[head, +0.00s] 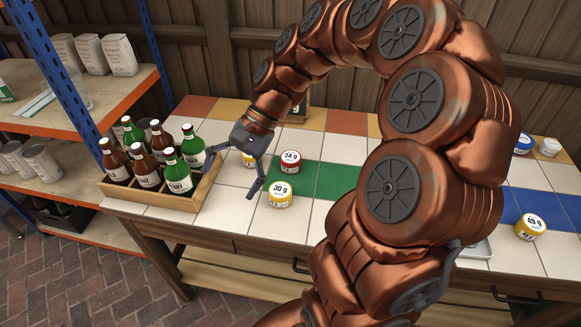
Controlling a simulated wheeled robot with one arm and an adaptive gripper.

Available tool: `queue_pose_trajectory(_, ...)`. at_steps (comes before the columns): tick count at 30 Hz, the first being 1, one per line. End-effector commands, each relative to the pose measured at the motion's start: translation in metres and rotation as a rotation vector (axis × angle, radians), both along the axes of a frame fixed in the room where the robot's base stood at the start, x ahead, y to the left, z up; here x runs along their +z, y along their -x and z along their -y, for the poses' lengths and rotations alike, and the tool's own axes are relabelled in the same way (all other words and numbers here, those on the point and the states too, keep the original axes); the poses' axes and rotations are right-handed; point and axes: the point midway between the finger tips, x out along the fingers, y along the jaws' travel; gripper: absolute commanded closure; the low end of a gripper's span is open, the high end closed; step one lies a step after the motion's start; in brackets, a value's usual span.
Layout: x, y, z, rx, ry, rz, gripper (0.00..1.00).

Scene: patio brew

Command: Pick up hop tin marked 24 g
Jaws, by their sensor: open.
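The hop tin marked 24 g (290,163) has a red band and a white label. It stands upright on the tiled table, at the left edge of the green tiles. A tin marked 30 g (279,195) with a yellow band stands just in front of it. My gripper (236,172) is open and empty, to the left of both tins, with its fingers pointing down. One finger is close to the 30 g tin; I cannot tell whether they touch. Another yellow-banded tin (249,160) is partly hidden behind my gripper.
A wooden crate (150,197) of several brown and green bottles stands at the table's left end, close to my gripper. A yellow 65 g tin (530,227), a blue-banded tin (522,144) and a white cup (549,147) stand at the right. Green tiles (318,182) beside the tins are clear.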

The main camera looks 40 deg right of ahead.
Motion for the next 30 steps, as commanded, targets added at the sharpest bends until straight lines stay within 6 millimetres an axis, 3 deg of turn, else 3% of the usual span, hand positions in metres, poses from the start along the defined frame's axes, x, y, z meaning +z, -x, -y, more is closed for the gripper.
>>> queue_pose_trajectory(3,-0.015,-0.029,0.030,-0.163,-0.098,-0.051,0.06)
queue_pose_trajectory(10,-0.044,-0.072,0.109,-0.491,-0.283,-0.148,0.06)
queue_pose_trajectory(15,-0.077,-0.086,0.181,-0.739,-0.420,-0.226,0.06)
queue_pose_trajectory(21,-0.114,-0.082,0.257,-0.978,-0.554,-0.303,0.06)
queue_pose_trajectory(25,-0.130,-0.076,0.285,-1.067,-0.607,-0.335,0.06)
queue_pose_trajectory(30,-0.138,-0.075,0.295,-1.108,-0.632,-0.349,0.06)
